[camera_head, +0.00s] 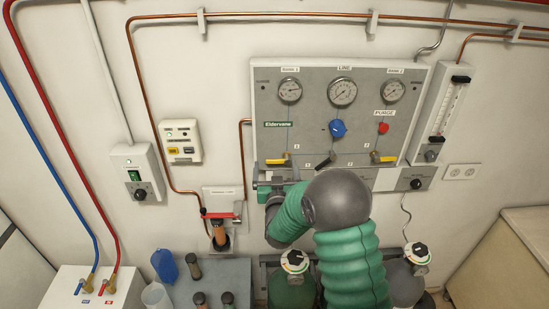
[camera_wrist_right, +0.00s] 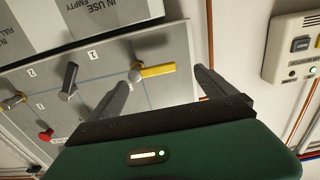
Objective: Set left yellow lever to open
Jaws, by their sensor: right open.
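The left yellow lever (camera_head: 276,162) is at the lower left of the grey gauge panel (camera_head: 345,105). Its handle lies about level and points left from its pivot. In the right wrist view, the yellow lever (camera_wrist_right: 155,71) shows beyond the fingers, in the gap between their tips. My right gripper (camera_head: 262,178) is just below the lever in the head view, partly hidden by my own wrist. In the wrist view, the right gripper (camera_wrist_right: 162,77) is open with nothing in its jaws; I cannot tell if a finger touches the lever. My left gripper is not in view.
A black lever (camera_head: 325,162) and another yellow lever (camera_head: 382,158) are to the right. A blue knob (camera_head: 338,129) and red knob (camera_head: 383,128) sit above them. A red-handled wall fitting (camera_head: 222,215) is left of my gripper. Gas cylinders (camera_head: 293,285) stand below.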

